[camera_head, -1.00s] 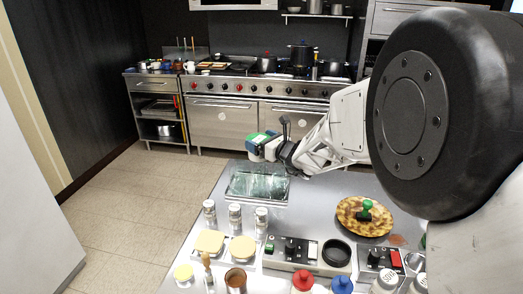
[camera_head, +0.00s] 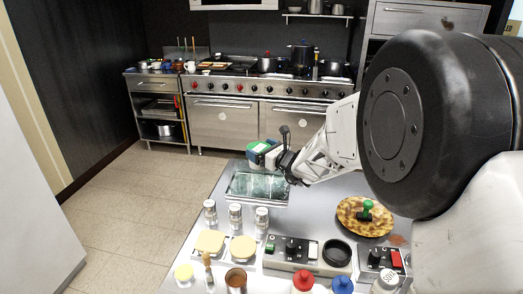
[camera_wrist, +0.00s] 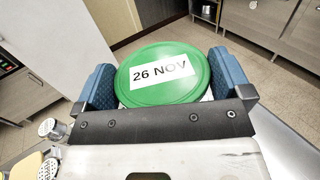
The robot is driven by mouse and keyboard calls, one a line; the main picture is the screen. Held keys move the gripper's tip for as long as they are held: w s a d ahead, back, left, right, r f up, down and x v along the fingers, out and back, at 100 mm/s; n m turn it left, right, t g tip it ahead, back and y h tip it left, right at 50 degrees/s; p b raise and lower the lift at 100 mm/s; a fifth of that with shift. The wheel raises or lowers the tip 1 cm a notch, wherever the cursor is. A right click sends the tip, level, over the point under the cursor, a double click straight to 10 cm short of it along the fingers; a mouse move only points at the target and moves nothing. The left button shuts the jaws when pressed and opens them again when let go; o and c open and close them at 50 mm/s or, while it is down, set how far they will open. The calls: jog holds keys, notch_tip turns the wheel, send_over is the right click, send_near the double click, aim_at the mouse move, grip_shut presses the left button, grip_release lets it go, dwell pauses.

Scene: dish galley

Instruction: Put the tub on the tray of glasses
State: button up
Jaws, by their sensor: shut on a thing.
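The tub has a round green lid marked "26 NOV" and shows in the wrist view (camera_wrist: 163,92), between the two blue finger pads. In the head view the tub (camera_head: 256,147) is small and partly covered by the fingers. My gripper (camera_head: 264,151) is shut on the tub and holds it near the far edge of the tray of glasses (camera_head: 257,203). The tray is a shallow rectangle with a greenish, glassy inside; single glasses are hard to make out. The height of the tub above the tray cannot be told.
Several shakers (camera_head: 235,216) stand in front of the tray. Pale yellow-lidded tubs (camera_head: 209,243) and a control box (camera_head: 292,250) are nearer. A patterned dish with a green knob (camera_head: 365,215) lies to the right. A stove (camera_head: 238,86) stands across the floor.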

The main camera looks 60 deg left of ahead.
jog(key=o, duration=0.7)
jog(key=shift+f, duration=0.1)
jog(key=shift+d, duration=0.1)
jog(key=shift+d, duration=0.25)
jog(key=v, duration=1.1)
jog(key=shift+d, duration=0.2)
jog(key=shift+w, duration=0.15)
